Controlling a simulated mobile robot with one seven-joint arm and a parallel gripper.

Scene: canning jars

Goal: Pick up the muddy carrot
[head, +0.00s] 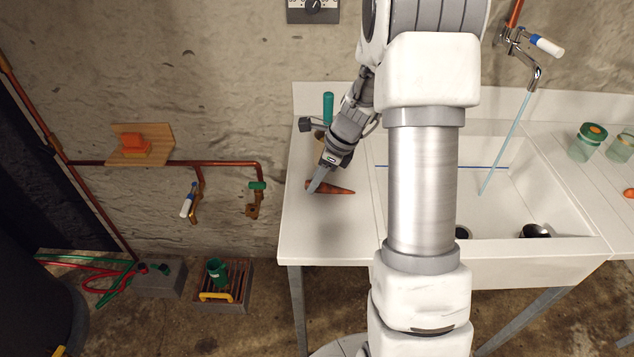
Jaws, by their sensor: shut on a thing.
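The muddy carrot (338,190) is brownish orange and lies level at the left part of the white counter (318,235), its narrow end toward the right. My gripper (317,188) reaches down onto the carrot's thick left end and is shut on it. The fingers cover part of that end. I cannot tell whether the carrot is touching the counter or just above it.
A green-handled tool (328,106) stands behind my gripper. To the right is a white sink (545,200) with water running from a tap (534,75). Glass jars (584,144) stand at the far right. The counter in front of the carrot is clear.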

